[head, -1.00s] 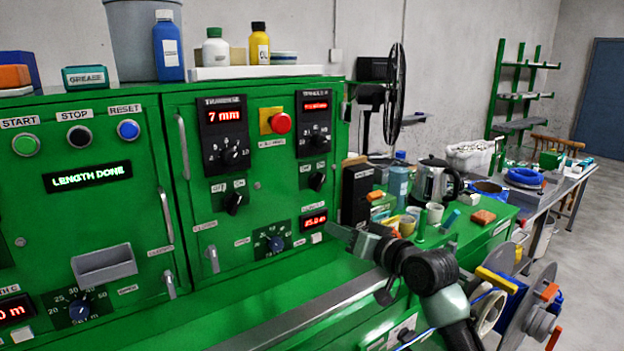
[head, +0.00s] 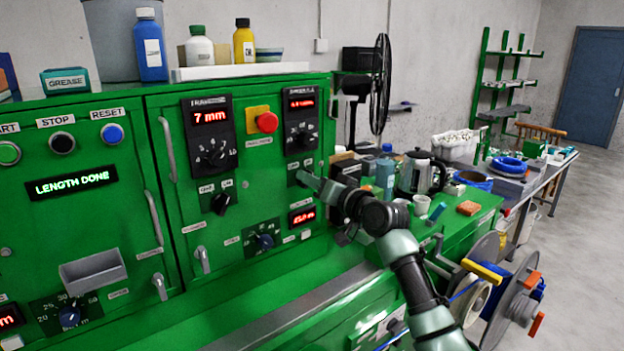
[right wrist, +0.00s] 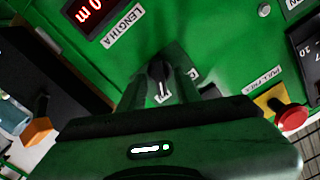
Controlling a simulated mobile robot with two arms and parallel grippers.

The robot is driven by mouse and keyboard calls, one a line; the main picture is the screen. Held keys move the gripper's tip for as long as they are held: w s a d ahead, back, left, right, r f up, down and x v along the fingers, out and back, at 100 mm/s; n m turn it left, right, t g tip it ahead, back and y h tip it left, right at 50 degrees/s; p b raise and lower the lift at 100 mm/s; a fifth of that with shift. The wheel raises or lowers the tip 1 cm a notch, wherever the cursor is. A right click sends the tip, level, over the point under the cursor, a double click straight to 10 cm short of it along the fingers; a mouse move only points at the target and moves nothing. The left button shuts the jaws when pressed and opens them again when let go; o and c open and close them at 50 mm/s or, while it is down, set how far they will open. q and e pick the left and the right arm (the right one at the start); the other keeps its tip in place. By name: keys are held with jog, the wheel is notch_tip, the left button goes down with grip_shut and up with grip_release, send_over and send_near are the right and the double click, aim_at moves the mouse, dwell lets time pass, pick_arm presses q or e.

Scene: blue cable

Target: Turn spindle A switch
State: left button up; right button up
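The spindle A switch is a small black rotary knob (right wrist: 160,72) with a white mark, in the middle of the right wrist view on the green panel. Its off/on label is partly covered. My right gripper (right wrist: 163,82) is open, with its fingers to either side of the switch; whether they touch it I cannot tell. In the head view my right gripper (head: 304,178) is at the panel below the spindle dial (head: 300,138), and it hides most of the switch. My left gripper is not in view.
A red emergency button (head: 267,122) on a yellow plate sits up and left of my gripper. The length A display (head: 302,216) is just below it. Another switch (head: 221,203) is to the left. A bench with a kettle (head: 420,174) stands to the right.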

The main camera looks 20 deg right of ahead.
grip_shut()
jog(key=shift+a+n+b, duration=0.2)
jog(key=shift+n+b, duration=1.65)
jog(key=shift+n, duration=4.05)
